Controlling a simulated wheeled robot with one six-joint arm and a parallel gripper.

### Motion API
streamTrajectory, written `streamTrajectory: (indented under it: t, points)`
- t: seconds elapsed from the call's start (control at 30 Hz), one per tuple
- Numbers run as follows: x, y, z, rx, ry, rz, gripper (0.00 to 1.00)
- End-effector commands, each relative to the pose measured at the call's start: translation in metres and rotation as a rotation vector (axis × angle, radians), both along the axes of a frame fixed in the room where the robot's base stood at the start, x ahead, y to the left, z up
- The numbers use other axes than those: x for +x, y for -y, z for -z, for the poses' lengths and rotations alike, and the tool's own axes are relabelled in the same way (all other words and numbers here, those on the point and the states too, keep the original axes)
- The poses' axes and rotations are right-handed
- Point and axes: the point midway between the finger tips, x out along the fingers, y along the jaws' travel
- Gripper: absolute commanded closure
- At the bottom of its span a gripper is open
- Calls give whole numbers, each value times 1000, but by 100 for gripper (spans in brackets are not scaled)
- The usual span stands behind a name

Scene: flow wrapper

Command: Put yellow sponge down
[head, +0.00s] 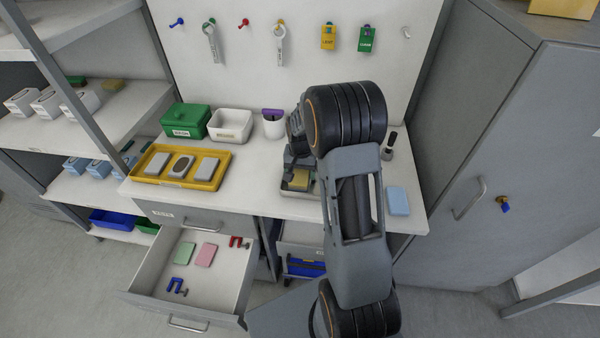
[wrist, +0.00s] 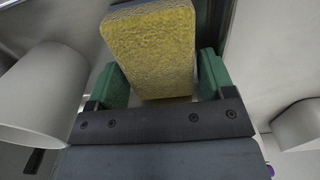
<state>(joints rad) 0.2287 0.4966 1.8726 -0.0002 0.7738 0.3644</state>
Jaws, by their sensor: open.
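The yellow sponge (head: 299,180) is low at the worktop, at a small grey holder (head: 287,188), under my gripper (head: 297,168). The arm hides part of both. In the wrist view the sponge (wrist: 150,48) stands between the two green finger pads of my gripper (wrist: 163,78). The jaws are open around it, with the sponge between the pads. Whether either pad still touches it is hard to tell.
A blue sponge (head: 398,201) lies right. The open drawer (head: 208,281) holds sponges and clamps.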

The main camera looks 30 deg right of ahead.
Motion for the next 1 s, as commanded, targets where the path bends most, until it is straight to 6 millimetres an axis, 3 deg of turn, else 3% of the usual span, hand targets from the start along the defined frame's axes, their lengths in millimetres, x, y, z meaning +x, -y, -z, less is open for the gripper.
streamTrajectory:
  t: [0.4,0.73,0.87,1.0]
  points:
    - [1,0,-78,-2,6,0,24]
    - [-2,-3,-115,-2,10,-10,24]
    - [-20,-18,-134,-9,42,-73,24]
    - [-58,-45,-157,-25,108,-199,24]
